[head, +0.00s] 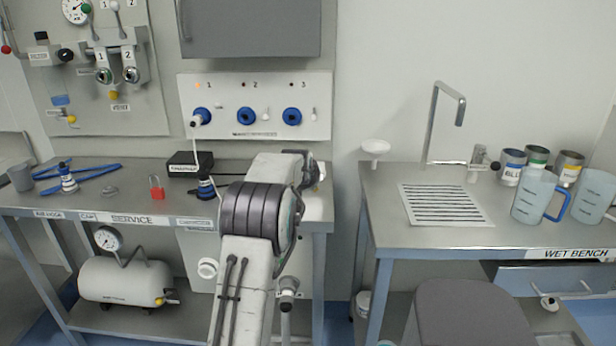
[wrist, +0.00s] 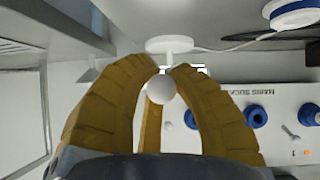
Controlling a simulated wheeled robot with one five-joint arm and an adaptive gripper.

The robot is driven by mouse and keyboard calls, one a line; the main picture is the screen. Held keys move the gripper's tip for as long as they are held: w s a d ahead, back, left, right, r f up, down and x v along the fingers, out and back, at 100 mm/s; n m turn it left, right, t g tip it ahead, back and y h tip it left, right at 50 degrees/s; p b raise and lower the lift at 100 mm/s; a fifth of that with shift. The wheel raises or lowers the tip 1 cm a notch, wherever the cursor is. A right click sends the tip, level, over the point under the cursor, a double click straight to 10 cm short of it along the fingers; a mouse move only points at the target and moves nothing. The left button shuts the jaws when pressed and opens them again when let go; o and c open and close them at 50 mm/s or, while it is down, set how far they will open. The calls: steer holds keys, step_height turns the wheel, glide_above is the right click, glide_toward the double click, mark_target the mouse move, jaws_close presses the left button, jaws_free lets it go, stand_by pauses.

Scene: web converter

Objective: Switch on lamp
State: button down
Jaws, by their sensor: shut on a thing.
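In the wrist view, my gripper (wrist: 163,76) has its brown ribbed fingers closed around a small white ball (wrist: 162,89). Just beyond the fingertips is a white disc with a short stem (wrist: 170,44). A thin white cord runs right from near it. I cannot tell whether the ball and disc are one lamp. In the head view, my arm hides my gripper and what it holds. The socket panel (head: 256,120) shows three blue sockets, numbered 1 to 3, with small white levers. A white plug (head: 198,118) is in socket 1, with an orange light above it.
The service bench (head: 150,226) holds a black box (head: 190,164), a red padlock (head: 156,187) and blue tools. A grey cabinet (head: 250,28) overhangs the panel. The wet bench (head: 400,236) at right has a tap, jugs and cans. A grey stool (head: 468,312) stands before it.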

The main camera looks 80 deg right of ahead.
steer(key=shift+w+a+f, duration=0.1)
steer(key=shift+w+f, duration=0.05)
steer(key=shift+f, duration=0.05)
steer(key=c, duration=1.5)
jaws_free()
steer(key=shift+r, duration=0.1)
steer(key=o, duration=0.4)
steer(key=shift+o, duration=0.2)
steer(key=shift+r, duration=0.1)
steer(key=v, duration=1.2)
